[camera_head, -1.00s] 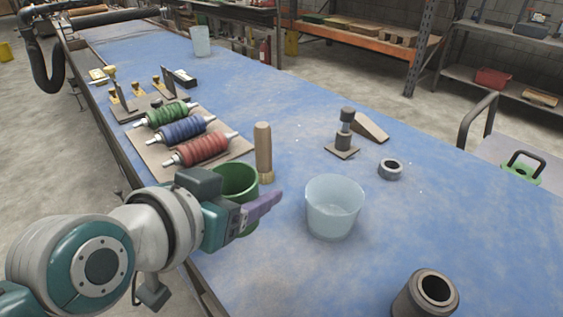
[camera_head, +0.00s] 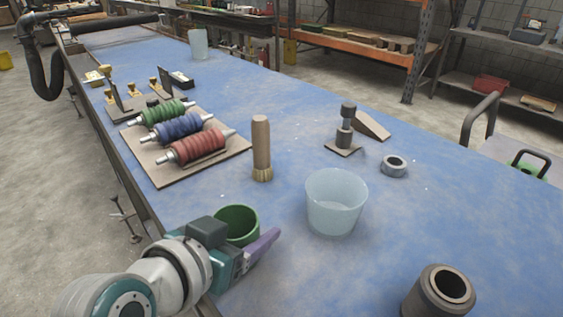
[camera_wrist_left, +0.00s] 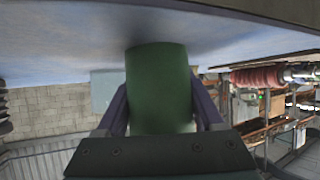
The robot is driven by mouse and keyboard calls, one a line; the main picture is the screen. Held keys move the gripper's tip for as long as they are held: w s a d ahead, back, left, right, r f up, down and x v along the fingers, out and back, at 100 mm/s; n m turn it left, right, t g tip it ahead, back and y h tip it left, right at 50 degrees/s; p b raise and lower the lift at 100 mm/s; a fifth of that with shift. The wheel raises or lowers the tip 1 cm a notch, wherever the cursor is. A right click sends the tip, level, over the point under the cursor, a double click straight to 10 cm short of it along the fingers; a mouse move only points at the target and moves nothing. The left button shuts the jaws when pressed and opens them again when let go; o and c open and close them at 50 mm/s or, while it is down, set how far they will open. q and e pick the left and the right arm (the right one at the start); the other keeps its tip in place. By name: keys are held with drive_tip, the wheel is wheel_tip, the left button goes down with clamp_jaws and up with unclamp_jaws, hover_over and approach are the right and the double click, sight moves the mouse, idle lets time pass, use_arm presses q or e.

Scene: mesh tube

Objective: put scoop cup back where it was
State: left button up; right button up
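The green cup (camera_head: 237,226), the likely scoop cup, is upright with its open top showing in the head view, near the table's left edge. My left gripper (camera_head: 262,245) has its purple fingers on either side of the cup. In the left wrist view the cup (camera_wrist_left: 160,88) fills the space between both fingers, and the gripper is shut on it. I cannot tell whether the cup's base touches the table. The far finger is mostly hidden in the head view. My right gripper is not in view.
A clear bucket (camera_head: 335,203) stands right of the cup. A wooden-handled brush (camera_head: 261,150) stands behind it. A board (camera_head: 161,174) with red, blue and green rollers lies farther back. A dark hollow cylinder (camera_head: 437,293) is at front right. The blue table (camera_head: 275,285) between is clear.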

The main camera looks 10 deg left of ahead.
use_arm(q)
drive_tip(key=o, duration=0.4)
drive_tip(key=shift+o, duration=0.2)
drive_tip(key=shift+r, duration=0.1)
drive_tip(key=shift+r+p, duration=0.2)
drive_tip(key=shift+p, duration=0.1)
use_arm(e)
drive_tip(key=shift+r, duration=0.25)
use_arm(q)
drive_tip(key=s+a+r+g+y+p, duration=0.1)
drive_tip(key=s+a+r+g, duration=0.2)
drive_tip(key=s, duration=0.8)
drive_tip(key=s+a+r+n+g+y+p, duration=0.1)
drive_tip(key=s+a+r+g, duration=0.3)
drive_tip(key=s, duration=0.7)
drive_tip(key=shift+s+a+r+g+y+p, duration=0.25)
drive_tip(key=shift+r+g+y+p, duration=0.15)
drive_tip(key=shift+r+g+y, duration=0.15)
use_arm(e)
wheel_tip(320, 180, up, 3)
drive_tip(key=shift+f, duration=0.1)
